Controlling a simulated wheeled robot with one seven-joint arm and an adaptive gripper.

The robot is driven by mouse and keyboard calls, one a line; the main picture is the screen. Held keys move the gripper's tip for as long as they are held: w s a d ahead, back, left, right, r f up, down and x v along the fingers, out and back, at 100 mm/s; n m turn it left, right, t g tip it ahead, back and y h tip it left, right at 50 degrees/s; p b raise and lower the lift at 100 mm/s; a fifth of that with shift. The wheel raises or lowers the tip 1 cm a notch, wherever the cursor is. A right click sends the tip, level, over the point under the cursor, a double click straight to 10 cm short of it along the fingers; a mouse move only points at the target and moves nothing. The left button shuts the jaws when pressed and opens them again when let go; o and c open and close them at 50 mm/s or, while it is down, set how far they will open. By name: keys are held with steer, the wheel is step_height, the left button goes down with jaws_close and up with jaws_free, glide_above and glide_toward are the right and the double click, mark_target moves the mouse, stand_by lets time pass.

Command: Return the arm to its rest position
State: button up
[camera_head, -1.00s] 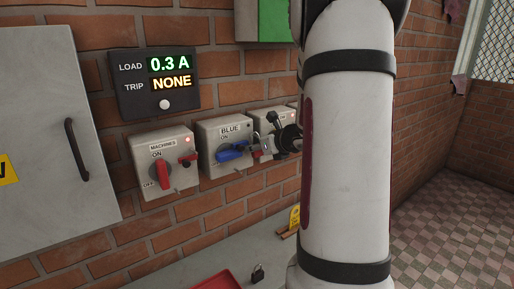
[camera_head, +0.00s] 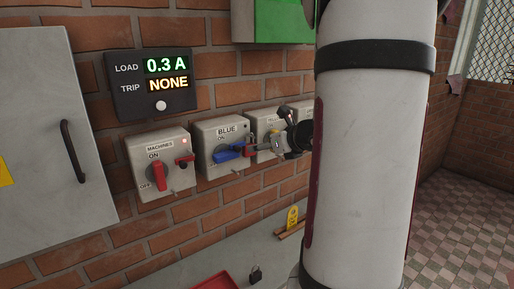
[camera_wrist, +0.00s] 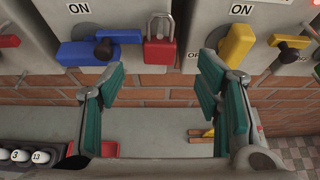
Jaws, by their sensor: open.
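My gripper (camera_wrist: 160,85) is open and empty in the wrist view, its two teal-padded fingers spread apart below the switch boxes. In the head view my gripper (camera_head: 279,143) is small, in front of the boxes and partly hidden by my pale arm (camera_head: 366,160). A blue switch handle (camera_wrist: 92,52) on its box is at upper left in the wrist view, with a closed red padlock (camera_wrist: 160,50) beside it, apart from my fingers. A yellow handle (camera_wrist: 236,45) is up and right of my right finger.
The machines box (camera_head: 158,165) has a red handle. A load display (camera_head: 154,86) reads 0.3 A, trip NONE. A grey cabinet (camera_head: 40,130) is at left. Below are a red tray (camera_head: 217,281), a dark padlock (camera_head: 255,274) and a yellow tag (camera_head: 292,217). Open floor (camera_head: 470,215) is at right.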

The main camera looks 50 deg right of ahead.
steer(key=v, duration=0.5)
steer(key=shift+s+a+r, duration=0.1)
steer(key=shift+s, duration=0.25)
steer(key=w+a+r+n+g+y, duration=0.1)
steer(key=a+n+g+y, duration=0.15)
steer(key=a+n, duration=0.75)
steer(key=w+a+r+n+g+y, duration=0.1)
steer(key=a+n+y, duration=0.4)
steer(key=a, duration=0.9)
steer(key=s+a+n+g+h, duration=0.1)
steer(key=s+a+n, duration=0.4)
steer(key=n, duration=0.6)
steer(key=s+a+f+n+g+h, duration=0.1)
steer(key=s+a+n, duration=0.5)
steer(key=n, duration=0.6)
steer(key=shift+s+a+n+g+h, duration=0.25)
steer(key=shift+s+g+h, duration=0.35)
steer(key=shift+h, duration=0.65)
steer(key=shift+d+f, duration=0.1)
steer(key=shift+c, duration=0.6)
